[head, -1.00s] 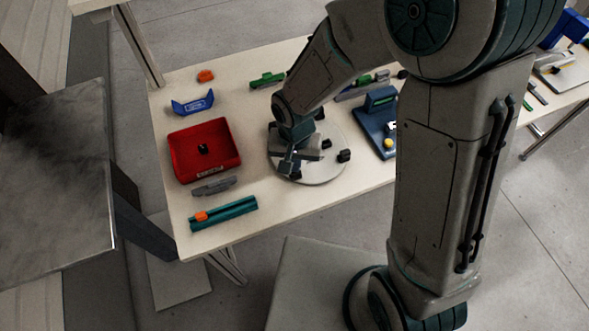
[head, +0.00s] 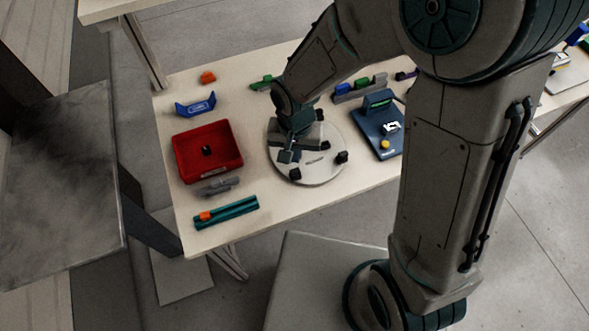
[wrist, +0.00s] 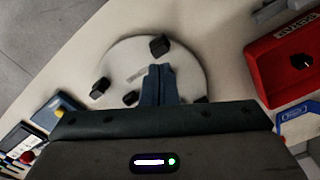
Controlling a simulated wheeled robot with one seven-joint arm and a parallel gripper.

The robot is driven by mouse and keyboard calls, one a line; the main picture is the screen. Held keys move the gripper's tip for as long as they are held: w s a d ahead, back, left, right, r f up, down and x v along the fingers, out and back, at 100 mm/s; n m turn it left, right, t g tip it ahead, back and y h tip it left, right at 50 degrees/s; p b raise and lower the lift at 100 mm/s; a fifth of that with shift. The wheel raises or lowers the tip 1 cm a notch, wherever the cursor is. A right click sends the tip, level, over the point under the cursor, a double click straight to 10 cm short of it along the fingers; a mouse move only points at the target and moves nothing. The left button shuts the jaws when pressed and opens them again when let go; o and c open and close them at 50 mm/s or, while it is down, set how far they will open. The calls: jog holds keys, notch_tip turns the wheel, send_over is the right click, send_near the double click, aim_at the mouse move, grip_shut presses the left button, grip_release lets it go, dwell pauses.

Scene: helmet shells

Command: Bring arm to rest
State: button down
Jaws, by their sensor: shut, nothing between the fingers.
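My gripper (head: 288,155) hangs over the left part of a round white plate (head: 318,172) on the table. In the wrist view its fingers (wrist: 158,84) are together with nothing between them, above the same plate (wrist: 190,62). Several black blocks stand around the plate's rim, one of them at the right (head: 341,157). I cannot tell the exact height of my gripper above the plate. My arm bends down to it from the upper right and hides part of the table.
A red bin (head: 207,152) with a small dark thing inside stands left of the plate. A blue bracket (head: 195,106), an orange piece (head: 208,77), a grey part (head: 218,187) and a teal rail (head: 226,213) lie around it. A dark blue fixture (head: 378,125) stands to the right.

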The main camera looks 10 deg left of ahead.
dwell(0.3)
jog(key=s+d+r+t, duration=0.1)
jog(key=s+d+r, duration=0.1)
jog(key=d+r, duration=0.7)
jog(key=s+d+r+t, duration=0.2)
jog(key=d+r, duration=0.7)
jog(key=d, duration=0.5)
jog(key=shift+s+d+r+m, duration=0.2)
jog(key=shift+s+r+m, duration=0.1)
jog(key=shift+s+m, duration=0.15)
jog(key=shift+a, duration=0.1)
